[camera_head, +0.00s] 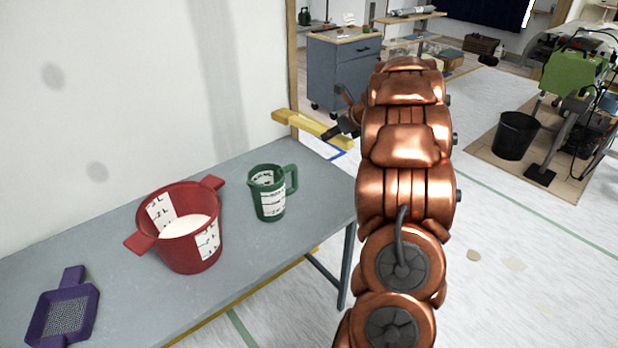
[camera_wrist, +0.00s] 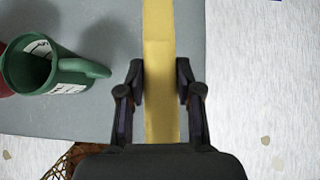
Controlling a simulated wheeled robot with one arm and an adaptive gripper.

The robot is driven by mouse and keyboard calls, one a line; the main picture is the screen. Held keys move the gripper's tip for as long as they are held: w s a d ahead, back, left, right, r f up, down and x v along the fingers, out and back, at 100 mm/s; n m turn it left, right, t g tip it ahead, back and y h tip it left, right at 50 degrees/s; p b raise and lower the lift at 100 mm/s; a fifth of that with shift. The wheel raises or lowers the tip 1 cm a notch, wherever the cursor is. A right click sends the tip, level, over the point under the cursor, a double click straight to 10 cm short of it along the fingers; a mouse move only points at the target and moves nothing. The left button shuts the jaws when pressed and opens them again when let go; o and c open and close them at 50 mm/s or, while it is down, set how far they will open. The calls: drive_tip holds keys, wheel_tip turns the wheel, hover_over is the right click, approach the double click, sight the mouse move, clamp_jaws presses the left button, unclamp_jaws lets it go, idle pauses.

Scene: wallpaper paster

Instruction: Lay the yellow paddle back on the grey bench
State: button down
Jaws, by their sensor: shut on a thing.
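The yellow paddle (camera_head: 305,123) is in my gripper (camera_head: 340,130), near the wall at the far right end of the grey bench (camera_head: 318,195). In the wrist view the paddle (camera_wrist: 160,30) runs up and down the picture as a long flat bar between the fingers of my gripper (camera_wrist: 160,82), which are shut on it. In that view it overlaps the right part of the bench (camera_wrist: 100,120), near the bench's edge. In the head view it looks held above bench height, apart from the top. My arm hides part of the gripper.
On the bench stand a green measuring jug (camera_head: 270,193), a red measuring bucket (camera_head: 190,228) with pale contents, and a purple sieve-like tray (camera_head: 62,308). The bench is bare right of the jug. A grey cabinet (camera_head: 342,72) and a black bin (camera_head: 515,136) stand farther off.

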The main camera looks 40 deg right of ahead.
drive_tip(key=shift+w+a+f+b, duration=0.35)
drive_tip(key=shift+w+a+f, duration=0.25)
drive_tip(key=shift+a+f, duration=0.15)
drive_tip(key=shift+f+b, duration=0.25)
drive_tip(key=shift+b, duration=0.1)
drive_tip(key=b, duration=0.7)
hover_over(320, 185)
drive_tip(key=s, duration=0.2)
wheel_tip(320, 185, down, 7)
drive_tip(key=shift+s+d+r, duration=0.1)
drive_tip(key=shift+s+r, duration=0.05)
wheel_tip(320, 185, down, 6)
drive_tip(key=shift+r, duration=0.1)
drive_tip(key=shift+f, duration=1.9)
drive_tip(key=c, duration=0.8)
unclamp_jaws()
drive_tip(key=shift+o, duration=0.2)
drive_tip(key=shift+f+b, duration=0.4)
drive_tip(key=shift+b, duration=0.3)
